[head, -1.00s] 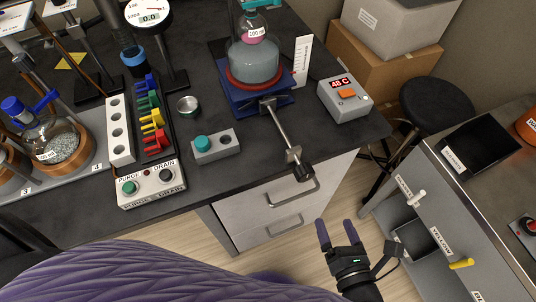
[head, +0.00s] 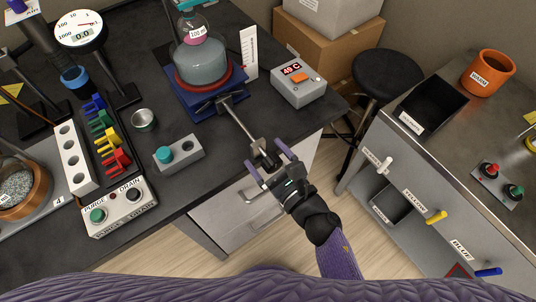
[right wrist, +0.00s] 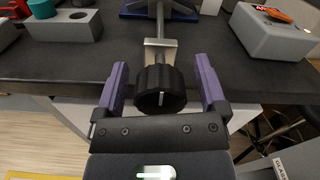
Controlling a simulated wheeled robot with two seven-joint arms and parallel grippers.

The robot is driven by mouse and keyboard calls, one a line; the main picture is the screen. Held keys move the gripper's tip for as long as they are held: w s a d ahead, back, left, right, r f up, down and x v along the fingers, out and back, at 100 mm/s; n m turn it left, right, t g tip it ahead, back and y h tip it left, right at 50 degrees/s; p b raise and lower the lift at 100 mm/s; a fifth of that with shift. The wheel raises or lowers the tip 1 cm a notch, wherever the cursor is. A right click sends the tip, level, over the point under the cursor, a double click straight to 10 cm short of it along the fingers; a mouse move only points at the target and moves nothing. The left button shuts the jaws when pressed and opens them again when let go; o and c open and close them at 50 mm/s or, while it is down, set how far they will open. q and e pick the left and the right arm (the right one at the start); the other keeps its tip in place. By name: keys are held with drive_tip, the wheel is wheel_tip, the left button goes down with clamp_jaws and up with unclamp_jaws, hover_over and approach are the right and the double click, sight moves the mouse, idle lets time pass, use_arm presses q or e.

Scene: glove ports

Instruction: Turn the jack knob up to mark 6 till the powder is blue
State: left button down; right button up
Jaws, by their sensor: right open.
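The black jack knob (head: 267,158) sits at the end of a metal rod (head: 240,123) reaching out past the table's front edge from the blue jack (head: 205,103). A red-rimmed heater on the jack bears a glass flask (head: 203,66) with grey contents. A white mark scale (head: 249,55) stands right of it; its marks are too small to read. My right gripper (head: 264,154) is open, its purple fingers either side of the knob. In the right wrist view the knob (right wrist: 160,92) with its white line lies between the fingers, with gaps showing. My left gripper is out of view.
A grey control box (head: 299,87) reading 49 C stands right of the jack. A grey block with a teal button (head: 165,154) lies to the left. Drawers (head: 240,205) are below the knob, and a black stool (head: 394,77) is to the right.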

clamp_jaws()
drive_tip(key=shift+m, duration=0.3)
